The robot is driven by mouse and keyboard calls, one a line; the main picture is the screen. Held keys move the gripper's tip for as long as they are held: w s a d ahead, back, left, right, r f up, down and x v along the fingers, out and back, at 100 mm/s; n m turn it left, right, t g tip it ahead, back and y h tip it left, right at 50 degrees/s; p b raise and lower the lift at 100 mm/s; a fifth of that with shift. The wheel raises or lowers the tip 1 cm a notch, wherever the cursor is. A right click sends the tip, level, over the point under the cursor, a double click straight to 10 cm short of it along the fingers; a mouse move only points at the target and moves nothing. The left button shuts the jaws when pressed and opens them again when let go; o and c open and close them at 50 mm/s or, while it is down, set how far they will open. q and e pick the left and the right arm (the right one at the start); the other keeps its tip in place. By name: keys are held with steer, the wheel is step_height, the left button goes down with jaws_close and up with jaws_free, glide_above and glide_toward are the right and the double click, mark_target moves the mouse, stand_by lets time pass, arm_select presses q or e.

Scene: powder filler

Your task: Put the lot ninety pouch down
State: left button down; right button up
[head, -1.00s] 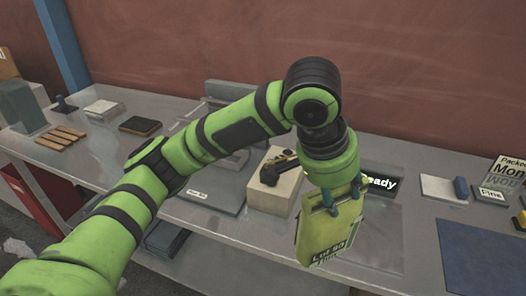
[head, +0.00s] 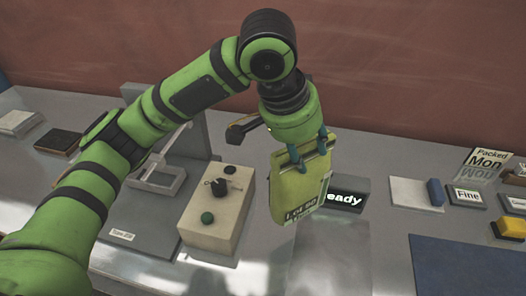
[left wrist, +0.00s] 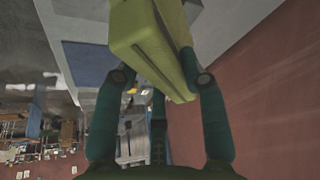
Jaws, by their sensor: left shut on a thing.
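The pouch hangs roughly upright above the grey bench (head: 385,252), in front of a dark display (head: 352,194) whose visible text reads "eady". My right gripper is not in view.
A beige control box (head: 218,215) with knobs stands left of the pouch. A blue mat (head: 470,268) lies at the front right. A white pad with a blue block (head: 435,192), a "Fine" tag (head: 467,196) and a "Packed Mon" sign (head: 490,165) stand at the right.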

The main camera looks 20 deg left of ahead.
arm_select(q)
steer(key=w+a+f+p, duration=0.5)
steer(key=w+f, duration=0.4)
steer(key=f, duration=0.1)
steer(key=shift+w+f, duration=0.2)
steer(key=shift+w, duration=0.15)
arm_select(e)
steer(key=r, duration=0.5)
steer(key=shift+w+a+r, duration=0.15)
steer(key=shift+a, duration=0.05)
arm_select(q)
steer(key=shift+f, duration=0.1)
steer(key=c, duration=0.7)
jaws_free()
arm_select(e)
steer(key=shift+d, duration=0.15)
